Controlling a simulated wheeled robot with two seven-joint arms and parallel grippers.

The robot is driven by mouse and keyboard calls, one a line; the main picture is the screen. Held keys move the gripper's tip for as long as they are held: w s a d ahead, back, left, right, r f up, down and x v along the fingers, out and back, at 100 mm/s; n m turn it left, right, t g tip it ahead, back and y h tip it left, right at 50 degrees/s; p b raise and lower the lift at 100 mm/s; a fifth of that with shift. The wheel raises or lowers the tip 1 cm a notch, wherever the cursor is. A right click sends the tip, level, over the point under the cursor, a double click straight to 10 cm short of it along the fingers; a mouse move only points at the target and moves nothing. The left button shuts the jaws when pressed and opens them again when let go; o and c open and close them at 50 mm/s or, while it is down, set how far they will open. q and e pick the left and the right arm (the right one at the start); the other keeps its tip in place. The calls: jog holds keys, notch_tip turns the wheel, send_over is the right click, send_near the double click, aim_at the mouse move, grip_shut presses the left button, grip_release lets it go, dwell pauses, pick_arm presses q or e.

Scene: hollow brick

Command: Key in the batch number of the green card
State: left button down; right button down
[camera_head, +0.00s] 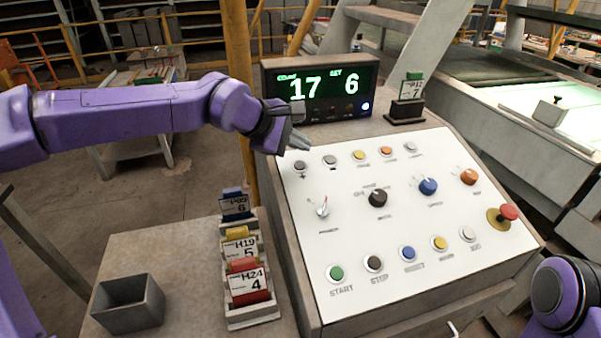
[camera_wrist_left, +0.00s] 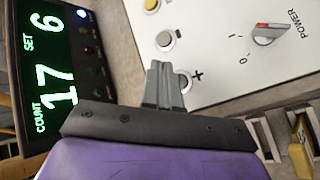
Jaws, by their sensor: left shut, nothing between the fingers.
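The green card (camera_head: 411,91) stands upright in a black holder at the back right of the panel; its large figure looks like 7, with smaller text above, perhaps P12. The display (camera_head: 320,88) reads COUNT 17 and SET 6; it also shows in the left wrist view (camera_wrist_left: 50,70). The plus button (camera_head: 300,166) is at the panel's top left, with the minus button (camera_head: 330,160) to its right. My left gripper (camera_head: 302,143) is shut and empty, its fingertips close to the plus button (camera_wrist_left: 185,82); contact cannot be told. My right gripper is out of view.
A rack at the left holds blue (camera_head: 234,206), yellow (camera_head: 240,246) and red (camera_head: 248,282) cards. A grey bin (camera_head: 128,303) stands left of it. The white panel (camera_head: 340,240) carries knobs, several buttons and a red mushroom button (camera_head: 508,212).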

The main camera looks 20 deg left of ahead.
aim_at(300, 165)
pick_arm(q)
jog(key=shift+s+a+f, duration=0.1)
jog(key=shift+s+f, duration=0.15)
jog(key=shift+f, duration=0.45)
jog(key=shift+s+a+f, duration=0.1)
jog(key=shift+f, duration=0.2)
jog(key=shift+w+f+b, duration=0.2)
jog(key=shift+f+b, duration=0.15)
jog(key=shift+w+a+f, duration=0.1)
jog(key=shift+w+f, duration=0.15)
jog(key=shift+w, duration=0.15)
jog(key=shift+s+r, duration=0.2)
jog(key=shift+s, duration=0.1)
jog(key=shift+w, duration=0.1)
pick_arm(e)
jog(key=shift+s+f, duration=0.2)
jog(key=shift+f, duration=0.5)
pick_arm(q)
jog(key=shift+w+f, duration=0.1)
